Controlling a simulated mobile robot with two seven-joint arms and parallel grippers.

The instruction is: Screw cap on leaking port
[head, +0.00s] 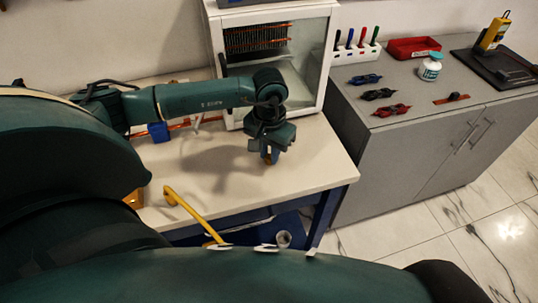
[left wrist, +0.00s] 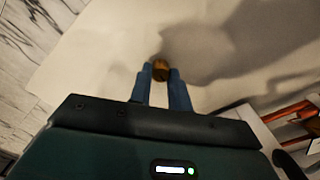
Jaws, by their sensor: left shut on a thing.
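My left gripper (head: 269,155) points down above the right part of the pale table. Its blue fingers are shut on a small brass-coloured cap (head: 268,158). In the left wrist view the cap (left wrist: 161,70) sits between the two blue fingertips (left wrist: 161,76), with bare tabletop around it. A copper pipe (head: 181,125) with a blue fitting (head: 158,132) runs along the table, partly behind my left arm. Copper pipes (left wrist: 297,113) also show at the right of the left wrist view. I cannot make out the leaking port. My right gripper is not in view.
A white glass-fronted cabinet (head: 301,62) stands behind the gripper. A yellow handle (head: 190,213) and a brass piece (head: 135,198) are at the table's front. A grey cabinet (head: 420,136) at right bears pens, clips and a red tray (head: 412,47). The tabletop (head: 300,170) below the gripper is clear.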

